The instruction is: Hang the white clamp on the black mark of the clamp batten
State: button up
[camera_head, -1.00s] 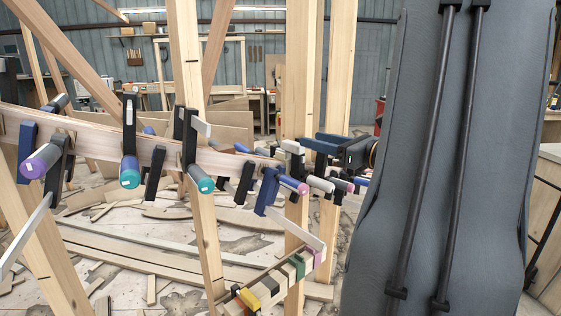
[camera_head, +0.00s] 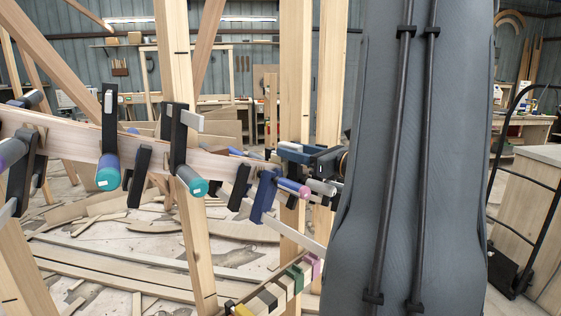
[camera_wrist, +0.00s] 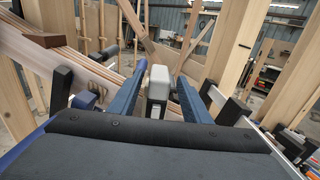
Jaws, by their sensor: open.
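My gripper (camera_wrist: 158,78) shows in the wrist view with its two blue fingers spread apart. A white-ended clamp (camera_wrist: 159,76) stands upright between the fingers, with a gap on each side; I cannot tell whether either finger touches it. In the head view my gripper (camera_head: 297,155) is at the right end of the curved wooden stringer, beside pale clamp parts. The clamp batten (camera_head: 283,284) slants at the bottom of the head view, with yellow, black, green and purple bands. Its black mark (camera_head: 266,298) lies between yellow and green.
Several clamps with teal or purple handles sit along the stringer (camera_head: 75,140). A blue clamp (camera_head: 263,196) hangs close left of my gripper. Upright wooden posts (camera_head: 293,80) stand close by. Offcuts litter the floor (camera_head: 110,255). A wooden cabinet (camera_head: 530,220) is at the right.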

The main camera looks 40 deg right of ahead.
jog(key=w, duration=0.2)
jog(key=w+p, duration=0.1)
jog(key=w, duration=0.1)
jog(key=shift+w+a, duration=0.1)
jog(key=shift+a, duration=0.3)
jog(key=shift+c, duration=0.5)
jog(key=shift+r, duration=0.1)
grip_shut()
